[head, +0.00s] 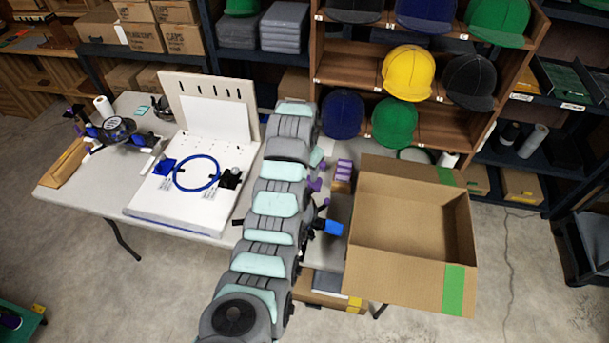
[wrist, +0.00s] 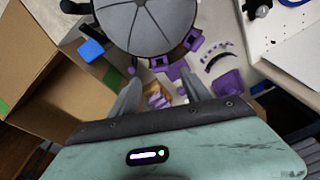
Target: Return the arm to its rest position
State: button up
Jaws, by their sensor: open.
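My arm (head: 275,203) rises from the bottom of the head view to the middle, over the table. My gripper (wrist: 162,92) shows in the wrist view with its two grey fingers apart and nothing between them. It is over the table near a grey panelled cap-like dome (wrist: 150,22) with a dark rim. Purple parts (wrist: 172,68) sit at the rim, and a blue block (wrist: 91,50) is beside it. In the head view my arm hides the gripper's fingertips and most of the dome.
An open cardboard box (head: 405,275) stands close to the right of my arm. A white board (head: 190,215) with a blue hoop (head: 196,173) lies to the left. Small purple boxes (head: 344,168) are near the open box. Shelves with caps (head: 408,72) stand behind.

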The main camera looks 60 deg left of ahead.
jog(key=shift+s+d+r, duration=0.1)
jog(key=shift+d+r, duration=0.05)
jog(key=shift+r, duration=0.7)
